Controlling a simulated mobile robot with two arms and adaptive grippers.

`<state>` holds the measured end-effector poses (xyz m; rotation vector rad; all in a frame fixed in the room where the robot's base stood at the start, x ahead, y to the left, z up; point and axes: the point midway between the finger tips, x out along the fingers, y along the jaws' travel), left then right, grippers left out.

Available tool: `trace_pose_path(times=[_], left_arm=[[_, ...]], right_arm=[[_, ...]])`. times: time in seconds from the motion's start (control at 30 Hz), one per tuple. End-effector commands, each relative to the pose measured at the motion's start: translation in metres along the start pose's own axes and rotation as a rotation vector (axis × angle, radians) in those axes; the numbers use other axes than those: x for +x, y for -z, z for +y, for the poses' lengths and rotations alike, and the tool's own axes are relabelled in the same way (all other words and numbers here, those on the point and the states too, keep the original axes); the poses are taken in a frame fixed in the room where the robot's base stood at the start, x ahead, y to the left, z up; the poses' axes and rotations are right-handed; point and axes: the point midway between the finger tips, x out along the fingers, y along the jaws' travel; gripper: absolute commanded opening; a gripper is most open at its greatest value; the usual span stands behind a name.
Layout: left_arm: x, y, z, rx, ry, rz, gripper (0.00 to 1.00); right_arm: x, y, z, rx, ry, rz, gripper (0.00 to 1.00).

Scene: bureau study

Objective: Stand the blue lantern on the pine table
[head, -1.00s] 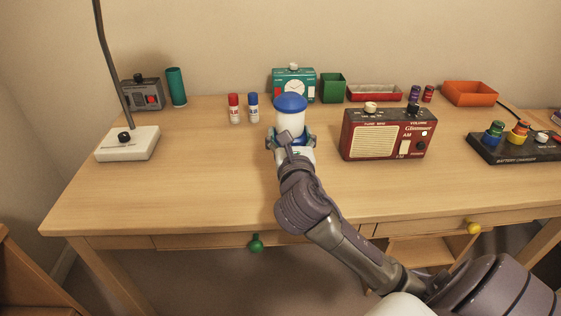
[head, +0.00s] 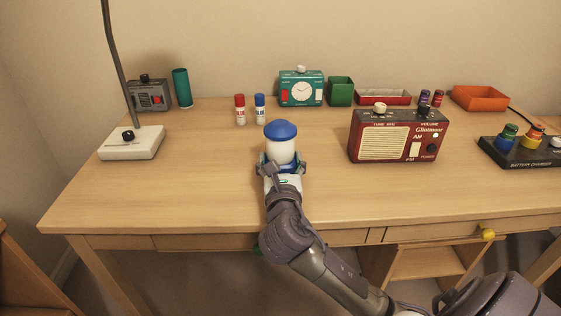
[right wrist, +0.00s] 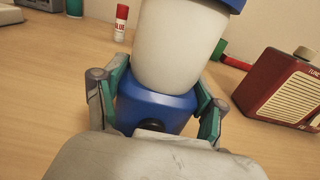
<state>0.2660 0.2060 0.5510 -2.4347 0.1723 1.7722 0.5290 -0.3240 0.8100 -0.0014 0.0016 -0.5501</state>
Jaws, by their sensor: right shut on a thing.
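The blue lantern (head: 281,150), with a blue cap, a white body and a blue base, is upright above the front middle of a light wooden desk (head: 210,190). My right gripper (head: 281,166) is shut on it low down. In the right wrist view the fingers clasp both sides of the lantern's blue base (right wrist: 155,108). I cannot tell whether the base touches the desk top. No separate table can be made out for sure; a wooden edge (head: 28,275) shows at the lower left. My left gripper is not in view.
A red radio (head: 385,142) stands right of the lantern, and a battery charger (head: 520,155) is further right. A lamp base (head: 132,143) stands at the left. The desk's front left is clear.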

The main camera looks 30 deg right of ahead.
Motion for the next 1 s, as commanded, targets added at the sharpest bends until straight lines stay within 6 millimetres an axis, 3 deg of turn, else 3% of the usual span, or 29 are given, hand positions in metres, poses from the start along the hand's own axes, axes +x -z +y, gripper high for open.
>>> trace_pose_path(times=[0.07,0.1,0.23,0.67,0.87,1.0], left_arm=[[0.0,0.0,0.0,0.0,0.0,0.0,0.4],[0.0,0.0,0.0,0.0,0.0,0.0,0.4],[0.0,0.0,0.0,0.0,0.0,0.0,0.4],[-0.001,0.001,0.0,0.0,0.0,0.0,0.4],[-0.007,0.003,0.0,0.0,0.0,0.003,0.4],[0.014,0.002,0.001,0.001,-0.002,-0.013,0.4]], right_arm=[[0.0,0.001,0.0,-0.001,0.0,-0.001,0.21],[0.0,0.002,0.0,-0.001,0.0,0.001,0.74],[0.0,0.002,0.0,-0.001,0.0,0.001,0.95],[-0.005,0.0,0.0,-0.001,-0.002,0.001,0.95],[-0.04,-0.001,0.001,0.0,-0.003,0.004,0.95],[-0.072,0.0,0.001,0.0,-0.004,0.005,0.95]])
